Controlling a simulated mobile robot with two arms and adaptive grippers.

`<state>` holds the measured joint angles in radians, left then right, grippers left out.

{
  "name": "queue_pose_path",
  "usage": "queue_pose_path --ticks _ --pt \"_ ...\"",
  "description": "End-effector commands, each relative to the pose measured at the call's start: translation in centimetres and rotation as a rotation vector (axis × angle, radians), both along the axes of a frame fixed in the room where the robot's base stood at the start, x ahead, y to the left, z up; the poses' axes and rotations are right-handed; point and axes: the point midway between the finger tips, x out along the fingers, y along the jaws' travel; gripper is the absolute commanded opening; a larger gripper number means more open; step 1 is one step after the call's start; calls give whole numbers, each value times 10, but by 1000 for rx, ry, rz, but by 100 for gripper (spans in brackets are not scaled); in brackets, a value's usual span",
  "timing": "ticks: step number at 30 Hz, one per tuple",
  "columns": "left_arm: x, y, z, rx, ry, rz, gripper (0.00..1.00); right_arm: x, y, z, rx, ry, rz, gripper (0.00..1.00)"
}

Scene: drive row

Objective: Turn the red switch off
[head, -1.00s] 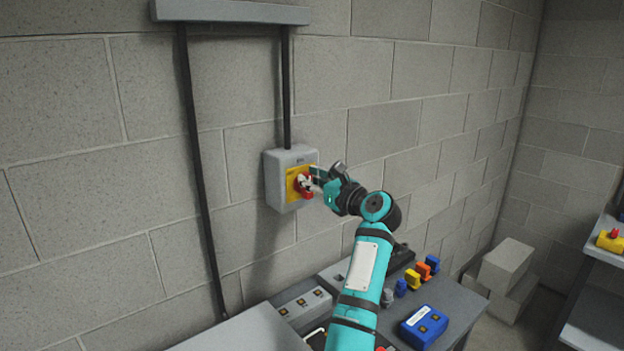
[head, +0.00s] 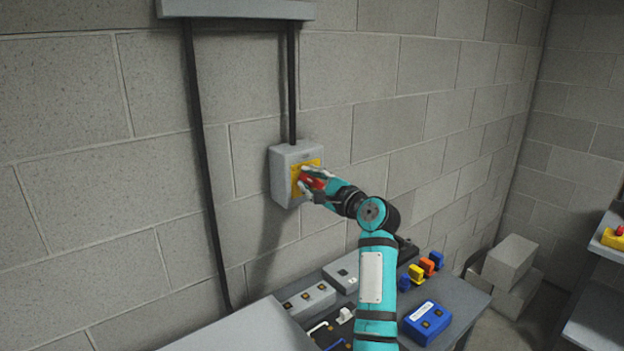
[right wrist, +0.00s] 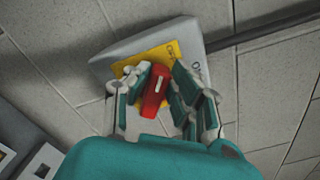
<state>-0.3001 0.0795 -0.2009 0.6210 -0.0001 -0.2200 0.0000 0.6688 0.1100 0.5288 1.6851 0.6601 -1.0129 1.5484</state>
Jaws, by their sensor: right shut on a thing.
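The red switch (right wrist: 154,91) is a red rotary handle with a white mark, on a yellow plate (right wrist: 128,67). The plate is on a grey box (head: 283,176) fixed to the block wall. My right gripper (right wrist: 160,94) is shut on the red switch, one finger on each side of the handle. In the head view my right gripper (head: 312,182) covers part of the handle and the plate. Lettering on the plate is partly hidden by the fingers. My left gripper is not in view.
A dark conduit (head: 292,85) runs up from the box to a grey trunking (head: 237,10). Below is a bench (head: 462,297) with a blue two-button box (head: 426,322), small coloured parts and grey control boxes. Concrete blocks (head: 510,262) stand at right.

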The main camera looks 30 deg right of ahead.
Motion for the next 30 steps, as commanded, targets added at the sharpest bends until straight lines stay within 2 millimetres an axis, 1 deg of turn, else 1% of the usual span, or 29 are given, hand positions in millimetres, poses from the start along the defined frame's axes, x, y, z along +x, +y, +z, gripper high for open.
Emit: queue_pose_path --ticks 1,6,15,22,30 --pt "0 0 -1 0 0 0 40 0 1 -4 -48 1 0 0" --pt "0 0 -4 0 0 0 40 0 3 -8 -208 -11 1 0" --pt "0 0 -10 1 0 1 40 0 5 -14 -455 -30 2 0" --pt "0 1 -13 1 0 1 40 0 5 -17 -583 -40 3 0" --pt "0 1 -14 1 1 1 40 0 6 -19 -651 -45 4 0"
